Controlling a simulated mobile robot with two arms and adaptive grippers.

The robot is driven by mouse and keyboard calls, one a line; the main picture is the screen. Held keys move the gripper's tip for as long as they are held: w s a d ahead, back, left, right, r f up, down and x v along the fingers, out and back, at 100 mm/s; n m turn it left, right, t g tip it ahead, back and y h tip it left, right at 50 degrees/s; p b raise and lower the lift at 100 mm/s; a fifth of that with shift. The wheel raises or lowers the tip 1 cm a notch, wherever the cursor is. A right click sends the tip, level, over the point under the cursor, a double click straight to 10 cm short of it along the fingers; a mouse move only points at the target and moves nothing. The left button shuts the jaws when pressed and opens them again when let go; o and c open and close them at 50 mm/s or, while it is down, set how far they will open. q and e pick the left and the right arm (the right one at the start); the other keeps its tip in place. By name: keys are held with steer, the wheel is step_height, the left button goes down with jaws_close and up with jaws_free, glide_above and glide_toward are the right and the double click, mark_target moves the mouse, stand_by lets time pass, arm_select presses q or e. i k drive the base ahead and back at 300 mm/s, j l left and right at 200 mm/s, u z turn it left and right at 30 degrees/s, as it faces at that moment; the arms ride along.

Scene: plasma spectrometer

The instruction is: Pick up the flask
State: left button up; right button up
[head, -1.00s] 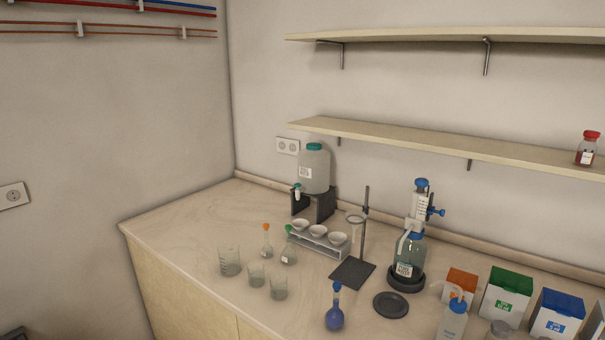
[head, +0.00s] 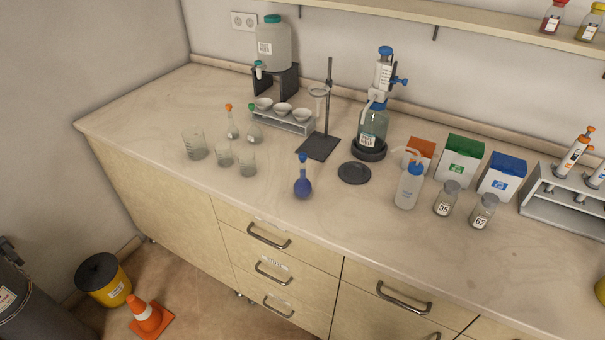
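Several flasks stand upright on the bench. A round flask with blue liquid and a blue stopper (head: 302,187) stands near the bench's front edge, in the middle of the head view. A small clear flask with an orange stopper (head: 232,128) and one with a green stopper (head: 254,135) stand further back to the left. The frames do not show which one the task names. Neither of my grippers is in view.
Clear beakers (head: 195,146) stand left of the blue flask. The front-left worktop is clear.

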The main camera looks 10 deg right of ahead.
mark_target(302, 188)
steer(key=k+l+u, duration=0.1)
steer(key=u, duration=0.25)
steer(key=k+u, duration=0.2)
steer(key=u, duration=0.15)
steer(key=k+u, duration=0.15)
steer(key=u, duration=0.2)
